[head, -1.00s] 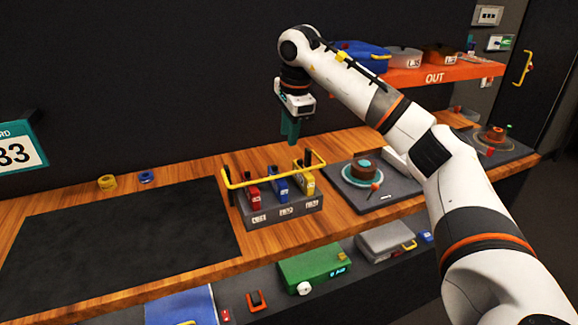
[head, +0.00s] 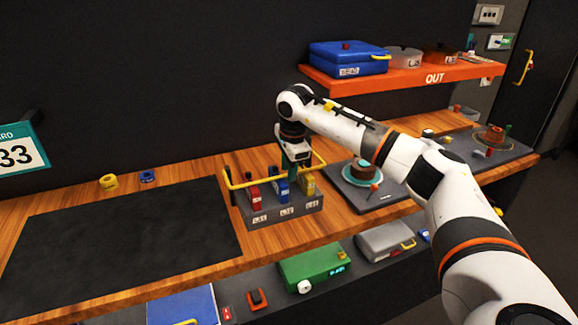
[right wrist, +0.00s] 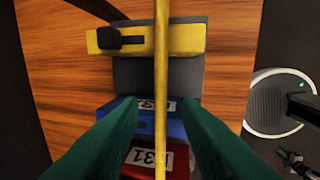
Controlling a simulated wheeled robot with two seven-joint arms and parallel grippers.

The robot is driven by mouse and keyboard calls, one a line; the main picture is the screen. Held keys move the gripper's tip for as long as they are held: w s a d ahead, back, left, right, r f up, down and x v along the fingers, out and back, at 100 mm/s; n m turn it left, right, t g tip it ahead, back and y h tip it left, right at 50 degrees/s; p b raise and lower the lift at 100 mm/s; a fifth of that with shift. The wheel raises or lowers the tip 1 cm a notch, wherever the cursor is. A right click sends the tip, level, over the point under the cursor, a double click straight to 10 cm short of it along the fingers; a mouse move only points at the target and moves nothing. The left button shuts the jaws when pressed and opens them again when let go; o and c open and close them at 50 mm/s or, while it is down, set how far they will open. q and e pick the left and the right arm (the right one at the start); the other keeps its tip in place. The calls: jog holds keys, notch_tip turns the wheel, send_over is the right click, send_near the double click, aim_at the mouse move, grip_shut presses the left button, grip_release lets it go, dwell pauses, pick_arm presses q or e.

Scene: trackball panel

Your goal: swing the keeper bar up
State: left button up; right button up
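My right gripper (head: 300,161) points down over the rack. In the right wrist view its green fingers (right wrist: 158,108) are open, one on each side of the bar (right wrist: 161,55), with gaps to both. I cannot tell whether the fingertips are level with the bar. My left gripper is out of view.
A turntable device (head: 362,177) stands right of the rack, close to my right arm. An orange shelf (head: 400,77) with a blue case (head: 347,58) is above. A dark mat (head: 120,240) lies clear at left. A lower shelf holds a green box (head: 316,266).

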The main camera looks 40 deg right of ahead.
grip_shut()
jog(key=shift+r, duration=0.2)
